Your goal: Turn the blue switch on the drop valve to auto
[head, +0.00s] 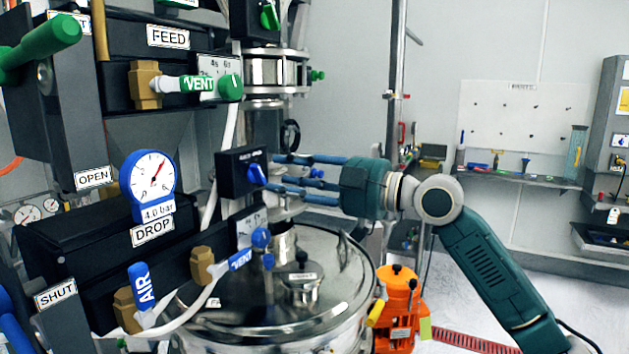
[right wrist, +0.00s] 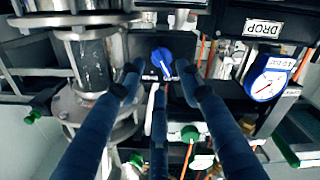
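The blue switch (head: 257,173) is a small knob on a black box (head: 233,172) beside the DROP label (head: 153,231). In the right wrist view the blue switch (right wrist: 162,58) sits ahead, with its pointer tilted. Small white lettering on the box is too small to read surely. My right gripper (head: 272,174) reaches in from the right, its blue fingers pointing left at the switch. In the right wrist view its fingertips (right wrist: 158,74) are spread, two to the sides and one below the knob, with gaps. Contact cannot be told. My left gripper is not in view.
A steel vessel lid (head: 325,270) lies below the fingers. A green VENT handle (head: 200,84) is above. An orange motor (head: 400,310) stands at right.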

